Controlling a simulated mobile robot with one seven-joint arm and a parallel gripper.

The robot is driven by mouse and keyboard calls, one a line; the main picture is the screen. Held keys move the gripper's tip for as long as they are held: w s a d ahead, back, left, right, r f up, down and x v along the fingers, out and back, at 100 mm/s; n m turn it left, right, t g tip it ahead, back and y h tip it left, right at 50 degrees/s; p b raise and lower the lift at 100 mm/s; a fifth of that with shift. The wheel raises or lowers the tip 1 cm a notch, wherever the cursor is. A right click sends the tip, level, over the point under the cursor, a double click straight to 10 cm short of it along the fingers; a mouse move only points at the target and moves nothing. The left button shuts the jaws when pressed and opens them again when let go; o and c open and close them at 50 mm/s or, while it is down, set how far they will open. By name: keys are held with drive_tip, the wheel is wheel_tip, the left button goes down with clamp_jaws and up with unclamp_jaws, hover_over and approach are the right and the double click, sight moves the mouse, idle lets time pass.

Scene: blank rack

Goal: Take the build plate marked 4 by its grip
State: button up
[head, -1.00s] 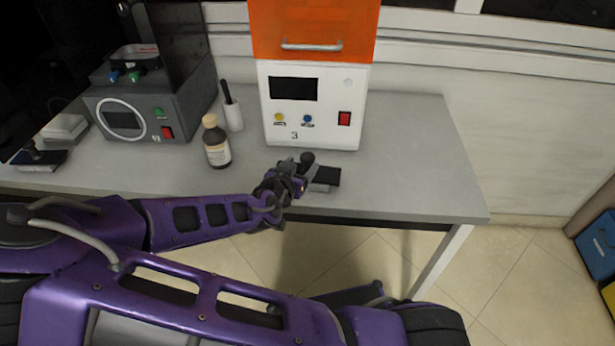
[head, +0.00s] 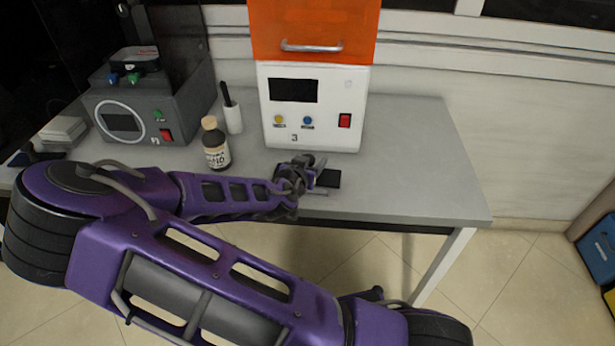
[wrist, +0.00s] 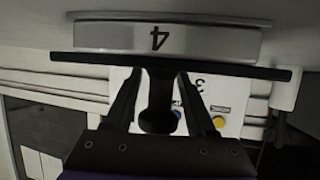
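The build plate marked 4 (wrist: 160,40) shows upside down in the wrist view, with a pale grey face bearing the 4 and a dark flat edge. Its dark grip (wrist: 157,118) has a rounded end. My gripper (wrist: 159,75) is open, with one finger on each side of the grip and a narrow gap visible at both sides. In the head view the dark plate (head: 328,178) lies near the table's front edge, and my gripper (head: 304,167) is over its left part, hiding the grip.
A white printer marked 3 with an orange hood (head: 310,115) stands behind the plate. A brown bottle (head: 215,145) and a white cup with a brush (head: 233,117) stand to the left. A grey machine (head: 150,115) is further left. The table's right side (head: 420,160) is clear.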

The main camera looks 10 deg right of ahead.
clamp_jaws()
idle(1.2)
